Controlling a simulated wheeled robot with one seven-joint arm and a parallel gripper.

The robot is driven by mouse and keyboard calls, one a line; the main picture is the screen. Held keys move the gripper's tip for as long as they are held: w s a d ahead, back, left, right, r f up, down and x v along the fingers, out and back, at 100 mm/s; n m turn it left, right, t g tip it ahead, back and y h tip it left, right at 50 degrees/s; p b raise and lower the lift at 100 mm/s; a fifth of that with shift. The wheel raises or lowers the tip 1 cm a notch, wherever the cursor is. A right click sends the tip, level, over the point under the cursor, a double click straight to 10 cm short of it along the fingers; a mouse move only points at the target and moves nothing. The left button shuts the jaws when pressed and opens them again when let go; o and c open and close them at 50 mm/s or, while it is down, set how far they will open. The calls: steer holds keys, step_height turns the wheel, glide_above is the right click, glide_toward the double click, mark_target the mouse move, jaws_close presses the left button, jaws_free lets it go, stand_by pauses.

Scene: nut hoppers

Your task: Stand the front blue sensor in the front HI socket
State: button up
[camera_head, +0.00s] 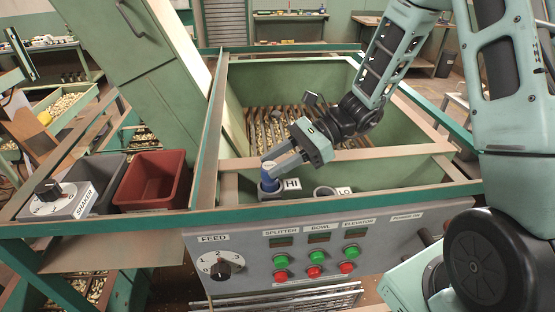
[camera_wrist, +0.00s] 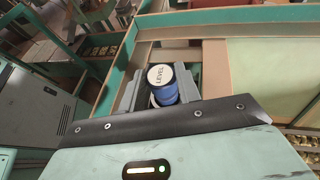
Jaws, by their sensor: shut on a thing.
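The blue sensor (camera_head: 269,178) is between the fingers of my gripper (camera_head: 272,166) at the HI socket (camera_head: 291,187), on the front rail of the green hopper. Its white top, marked LEVEL, shows in the wrist view, with its blue body (camera_wrist: 166,92) between the two grey fingers (camera_wrist: 158,88). It looks nearly upright. Its lower end is at or in the HI socket's ring; I cannot tell how deep it sits. The LO socket (camera_head: 325,191) to the right is an open ring with nothing seen in it.
A panel (camera_head: 330,250) with a FEED knob (camera_head: 220,267) and red and green buttons is below the rail. A red bin (camera_head: 152,180), a dark grey bin (camera_head: 92,175) and a SHAKER knob box (camera_head: 60,200) are to the left. Slats line the hopper's inside.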

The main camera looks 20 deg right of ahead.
steer(key=shift+f, duration=0.4)
steer(key=o, duration=0.7)
steer(key=shift+o, duration=0.2)
steer(key=shift+p+v, duration=1)
steer(key=shift+v, duration=1.1)
steer(key=p+v, duration=0.3)
steer(key=v, duration=0.4)
steer(key=shift+a, duration=0.1)
